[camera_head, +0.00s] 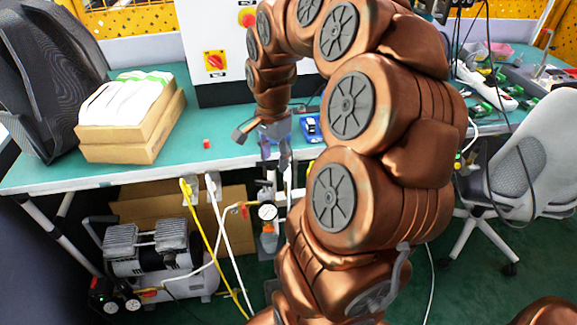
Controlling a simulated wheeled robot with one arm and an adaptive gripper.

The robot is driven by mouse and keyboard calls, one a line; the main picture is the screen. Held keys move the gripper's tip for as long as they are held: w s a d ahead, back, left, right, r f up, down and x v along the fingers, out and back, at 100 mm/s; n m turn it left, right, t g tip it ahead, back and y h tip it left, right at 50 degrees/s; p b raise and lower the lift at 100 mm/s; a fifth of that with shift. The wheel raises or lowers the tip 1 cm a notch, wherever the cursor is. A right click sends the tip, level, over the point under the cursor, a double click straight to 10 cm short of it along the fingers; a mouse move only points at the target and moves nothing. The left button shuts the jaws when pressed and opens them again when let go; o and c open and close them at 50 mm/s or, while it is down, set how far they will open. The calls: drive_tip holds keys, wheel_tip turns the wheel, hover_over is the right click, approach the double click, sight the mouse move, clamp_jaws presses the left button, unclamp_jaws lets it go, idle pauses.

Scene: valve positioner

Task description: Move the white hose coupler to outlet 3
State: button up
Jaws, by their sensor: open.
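A white hose (227,240) hangs in front of the bench and runs down to the floor. Its upper end, with the white coupler (211,184), is at a grey holder on the bench's front edge. A yellow hose (205,235) hangs beside it on the left, its end (187,186) at a similar holder. My gripper (275,154) points down at the front edge of the bench, right of both hose ends. It is open, with nothing seen between its fingers. Fittings with a round gauge (267,212) stand below it. Outlet numbers are not readable, and my arm hides the area to the right.
A compressor (160,260) stands under the bench at left. A small red block (207,144) lies there too. An office chair (515,165) stands at right.

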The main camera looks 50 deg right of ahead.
sight(289, 172)
drive_tip(key=d, duration=0.1)
drive_tip(key=d+f+m, duration=0.1)
drive_tip(key=d, duration=0.1)
drive_tip(key=d+f+m, duration=0.1)
drive_tip(key=shift+d+f+b, duration=0.15)
drive_tip(key=shift+f+b, duration=0.05)
drive_tip(key=shift+b, duration=0.2)
drive_tip(key=shift+d+f+m, duration=0.15)
drive_tip(key=shift+d+m, duration=0.2)
drive_tip(key=shift+m, duration=0.05)
drive_tip(key=shift+d+f, duration=0.1)
drive_tip(key=shift+f, duration=3.75)
drive_tip(key=shift+c, duration=0.3)
clamp_jaws()
